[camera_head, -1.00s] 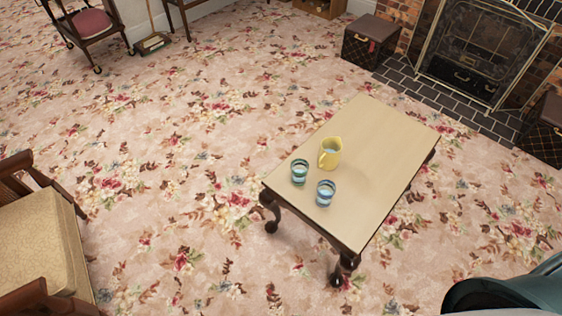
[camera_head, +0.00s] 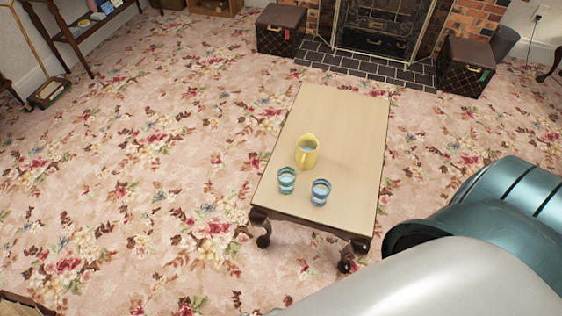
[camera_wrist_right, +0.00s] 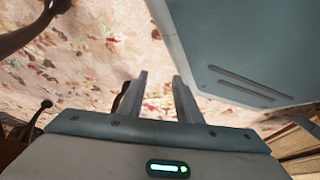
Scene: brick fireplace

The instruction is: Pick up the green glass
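The green glass (camera_head: 287,180) stands upright on the wooden coffee table (camera_head: 345,115), near its front left corner. A blue glass (camera_head: 320,192) stands to its right, a short gap apart. A yellow pitcher (camera_head: 307,152) stands just behind the two glasses. In the right wrist view, my right gripper (camera_wrist_right: 160,80) has its two fingers apart with nothing between them, and the floral carpet shows beyond. In the head view my right arm covers the lower right, and its gripper is not visible there. My left gripper is not in view.
Two dark boxes (camera_head: 281,30) (camera_head: 466,66) flank the fireplace (camera_head: 385,28) behind the table. A shelf stand (camera_head: 95,20) is at the back left. Floral carpet (camera_head: 150,170) lies open left of the table.

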